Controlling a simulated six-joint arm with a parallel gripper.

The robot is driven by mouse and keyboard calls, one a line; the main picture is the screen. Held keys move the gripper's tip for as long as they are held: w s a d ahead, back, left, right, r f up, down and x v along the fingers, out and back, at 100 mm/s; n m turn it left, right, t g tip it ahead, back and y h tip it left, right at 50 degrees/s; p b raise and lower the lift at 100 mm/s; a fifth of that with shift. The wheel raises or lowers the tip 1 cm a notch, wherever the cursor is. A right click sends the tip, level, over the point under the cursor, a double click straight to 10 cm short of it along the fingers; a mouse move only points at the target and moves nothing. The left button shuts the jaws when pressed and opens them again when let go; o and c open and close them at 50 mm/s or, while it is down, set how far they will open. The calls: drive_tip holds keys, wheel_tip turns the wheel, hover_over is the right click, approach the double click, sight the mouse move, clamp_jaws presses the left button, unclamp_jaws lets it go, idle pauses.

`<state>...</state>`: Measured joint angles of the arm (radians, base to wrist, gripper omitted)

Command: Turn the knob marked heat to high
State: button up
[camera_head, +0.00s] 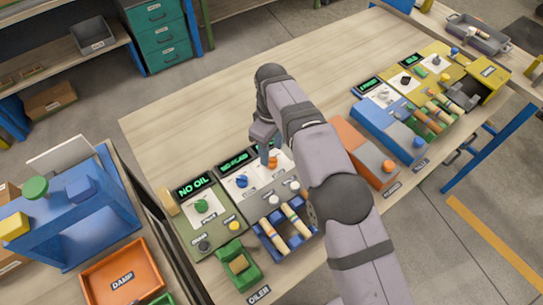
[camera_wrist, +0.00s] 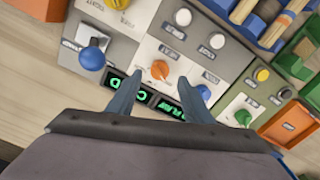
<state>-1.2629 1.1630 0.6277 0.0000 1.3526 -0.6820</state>
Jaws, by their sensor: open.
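My gripper (camera_wrist: 160,82) is open and empty, its two blue-grey fingers pointing at the panel row. In the wrist view an orange knob (camera_wrist: 160,70) on a white panel shows between and just past the fingertips; contact cannot be told. A green display (camera_wrist: 168,107) beside it is partly hidden by the fingers and seems to read COLD. In the head view my gripper (camera_head: 264,142) hangs over this panel, with the orange knob (camera_head: 271,163) near its tips. The knob's markings are too small to read.
A blue knob (camera_wrist: 204,92) sits close by the right finger, and a blue ball-topped lever (camera_wrist: 92,58) stands left. White buttons (camera_wrist: 183,17) lie beyond. In the head view a green panel reads NO OIL (camera_head: 194,187). A blue rack (camera_head: 282,252) holds wooden rods. The bench behind is clear.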

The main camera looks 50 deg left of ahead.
sight(272, 160)
drive_tip(key=shift+f+p, duration=0.8)
drive_tip(key=shift+f, duration=1.6)
drive_tip(key=c, duration=1.1)
drive_tip(key=shift+o, duration=0.2)
